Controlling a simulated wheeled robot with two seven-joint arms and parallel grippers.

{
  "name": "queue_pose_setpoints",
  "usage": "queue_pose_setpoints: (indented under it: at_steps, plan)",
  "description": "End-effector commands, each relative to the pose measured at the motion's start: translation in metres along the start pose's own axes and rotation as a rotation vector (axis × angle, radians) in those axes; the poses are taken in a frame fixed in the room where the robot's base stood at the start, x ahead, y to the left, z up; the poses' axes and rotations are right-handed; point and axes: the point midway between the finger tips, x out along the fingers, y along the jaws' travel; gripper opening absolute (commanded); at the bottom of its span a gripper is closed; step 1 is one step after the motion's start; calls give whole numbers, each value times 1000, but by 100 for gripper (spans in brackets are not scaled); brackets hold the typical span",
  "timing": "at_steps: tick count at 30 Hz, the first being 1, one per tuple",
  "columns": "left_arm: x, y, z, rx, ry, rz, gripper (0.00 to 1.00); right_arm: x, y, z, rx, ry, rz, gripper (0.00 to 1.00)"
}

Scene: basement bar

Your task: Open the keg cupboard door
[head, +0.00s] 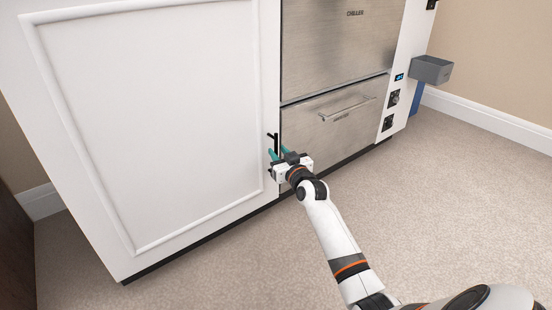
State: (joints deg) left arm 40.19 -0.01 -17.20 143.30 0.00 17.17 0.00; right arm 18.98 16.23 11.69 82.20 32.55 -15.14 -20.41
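The keg cupboard door appears to be the large white panelled door (150,120) at the left of the head view. It looks shut, flush with the cabinet front. A small black upright bar handle (276,142) sits near its right edge. My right gripper (279,152) is at this handle. Its two teal fingers stand apart, one to each side of the bar, and I see no clear contact. The gripper body hides the lower part of the handle. My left gripper is not in view.
Steel chiller drawers (335,45) stand right of the door, the lower one with a bar handle (347,109). A grey bin (431,69) juts from the cabinet's right end. The carpet (180,270) before the door is clear. A dark brown surface (14,255) stands at far left.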

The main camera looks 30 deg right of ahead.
Motion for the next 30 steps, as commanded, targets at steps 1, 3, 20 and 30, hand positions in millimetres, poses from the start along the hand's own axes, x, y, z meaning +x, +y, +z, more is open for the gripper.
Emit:
queue_pose_setpoints:
  at_steps: [1, 3, 20, 30]
  plan:
    - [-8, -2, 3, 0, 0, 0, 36, 8, 0, -4, 1, -2, -1, 30]
    - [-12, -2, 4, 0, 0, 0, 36, 15, 0, -2, 1, -2, -1, 30]
    - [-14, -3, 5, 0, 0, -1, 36, 24, 0, 0, 0, 1, 0, 8]
    - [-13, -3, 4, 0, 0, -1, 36, 24, 0, 0, 0, 1, -2, 0]
